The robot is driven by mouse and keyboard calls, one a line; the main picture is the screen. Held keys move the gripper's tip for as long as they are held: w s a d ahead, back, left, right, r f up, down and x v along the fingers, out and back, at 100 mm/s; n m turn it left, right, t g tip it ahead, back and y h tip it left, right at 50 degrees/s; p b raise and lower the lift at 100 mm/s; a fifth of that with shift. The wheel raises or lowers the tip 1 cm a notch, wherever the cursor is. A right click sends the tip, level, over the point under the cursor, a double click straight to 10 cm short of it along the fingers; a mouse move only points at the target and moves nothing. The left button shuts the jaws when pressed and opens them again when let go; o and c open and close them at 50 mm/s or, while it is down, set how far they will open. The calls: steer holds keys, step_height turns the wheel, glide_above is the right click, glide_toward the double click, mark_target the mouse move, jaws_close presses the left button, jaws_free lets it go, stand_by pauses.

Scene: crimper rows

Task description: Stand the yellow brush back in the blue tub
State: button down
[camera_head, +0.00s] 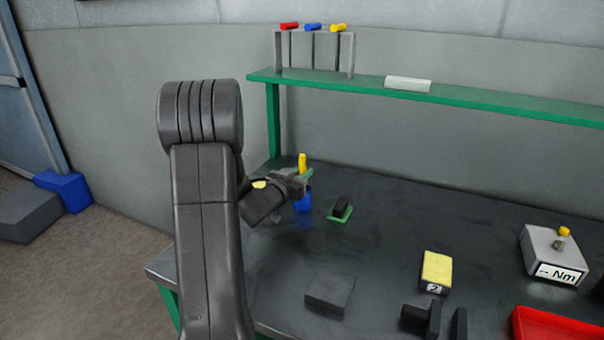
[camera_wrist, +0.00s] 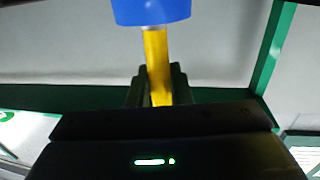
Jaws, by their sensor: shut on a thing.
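The yellow brush (camera_head: 302,161) is upright in the head view, its yellow handle rising above my gripper (camera_head: 299,182). The blue tub (camera_head: 303,203) stands on the dark bench directly below the jaws. In the wrist view my gripper (camera_wrist: 160,88) is shut on the yellow handle of the brush (camera_wrist: 157,60). How deep the brush end reaches into the tub is hidden.
A dark block on a green base (camera_head: 341,209) stands just right of the tub. A yellow-topped block (camera_head: 437,268), a grey meter box (camera_head: 553,252) and a red tray (camera_head: 555,326) lie further right. A green shelf (camera_head: 450,97) runs above the back of the bench.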

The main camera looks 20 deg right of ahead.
steer(key=shift+f, duration=0.4)
steer(key=c, duration=1.2)
jaws_free()
steer(key=shift+c, duration=0.2)
steer(key=b+v, duration=0.1)
steer(key=v, duration=1.2)
steer(key=shift+s+a+b, duration=0.25)
steer(key=shift+a+b, duration=0.05)
steer(key=shift+b, duration=0.1)
steer(key=p+x, duration=0.1)
steer(key=x, duration=1.3)
steer(key=shift+a, duration=0.1)
steer(key=shift+r+p, duration=0.2)
steer(key=shift+p, duration=0.2)
steer(key=shift+r, duration=0.1)
steer(key=shift+a, duration=0.15)
